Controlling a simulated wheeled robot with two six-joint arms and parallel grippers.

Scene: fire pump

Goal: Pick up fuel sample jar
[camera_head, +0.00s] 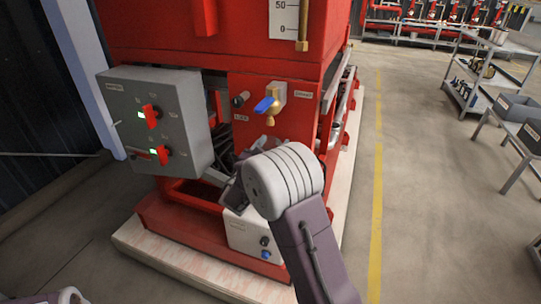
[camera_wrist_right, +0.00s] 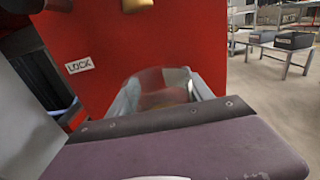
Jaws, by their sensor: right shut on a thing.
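The fuel sample jar (camera_wrist_right: 163,88) shows in the right wrist view as a clear glass shape with a reddish tint, just beyond the edge of my gripper body. My right gripper (camera_wrist_right: 163,100) is shut on it, in front of the red pump panel. In the head view my right gripper (camera_head: 233,190) is mostly hidden behind my own wrist, below the drain valve with the blue handle (camera_head: 265,104). The jar cannot be made out in that view.
A grey control box (camera_head: 158,122) with two red switches stands left of my gripper. A white box (camera_head: 250,236) sits low on the red pump base (camera_head: 165,222). Shelving and a table with grey bins (camera_head: 514,106) stand at right. The floor between is clear.

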